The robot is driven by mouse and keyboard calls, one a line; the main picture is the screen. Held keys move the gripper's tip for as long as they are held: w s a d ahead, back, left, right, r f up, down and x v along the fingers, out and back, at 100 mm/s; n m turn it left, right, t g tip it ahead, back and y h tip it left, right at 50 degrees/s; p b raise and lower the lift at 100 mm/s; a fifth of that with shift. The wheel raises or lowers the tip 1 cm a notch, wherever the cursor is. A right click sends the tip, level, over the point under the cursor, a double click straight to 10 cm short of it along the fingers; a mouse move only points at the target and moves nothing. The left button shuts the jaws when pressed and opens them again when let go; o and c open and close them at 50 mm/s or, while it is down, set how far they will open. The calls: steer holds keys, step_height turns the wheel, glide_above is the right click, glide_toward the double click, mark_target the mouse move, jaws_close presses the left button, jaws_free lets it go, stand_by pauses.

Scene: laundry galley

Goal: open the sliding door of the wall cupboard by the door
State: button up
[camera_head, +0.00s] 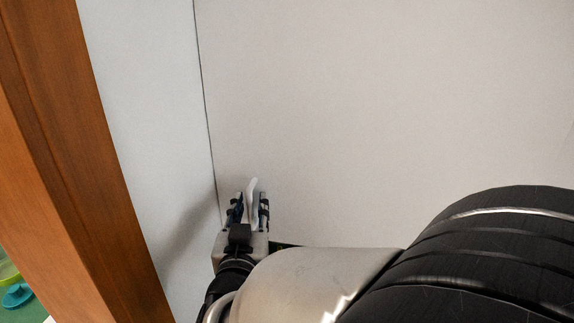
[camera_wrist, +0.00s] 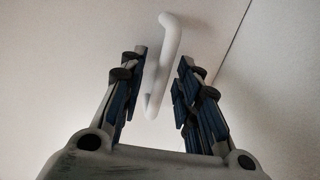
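The cupboard door front (camera_head: 390,120) is a plain pale panel that fills most of the head view. A thin dark vertical seam (camera_head: 205,100) runs at its left side; a seam also shows at the upper right of the wrist view (camera_wrist: 236,40). A white bar handle (camera_head: 253,186) stands out from the panel near the seam. My gripper (camera_head: 250,205) is open at the handle. In the wrist view the handle (camera_wrist: 161,65) lies between the two fingers, nearer the left one, with a gap on the right. Contact on the left cannot be told.
A brown wooden post (camera_head: 75,150) rises at the left of the head view. Pale wall or panel (camera_head: 150,90) lies between it and the seam. A teal item (camera_head: 17,297) on a green surface shows at the lower left. My arm covers the lower right.

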steer(key=shift+s, duration=0.1)
steer(key=shift+c, duration=0.2)
jaws_close()
stand_by(0.5)
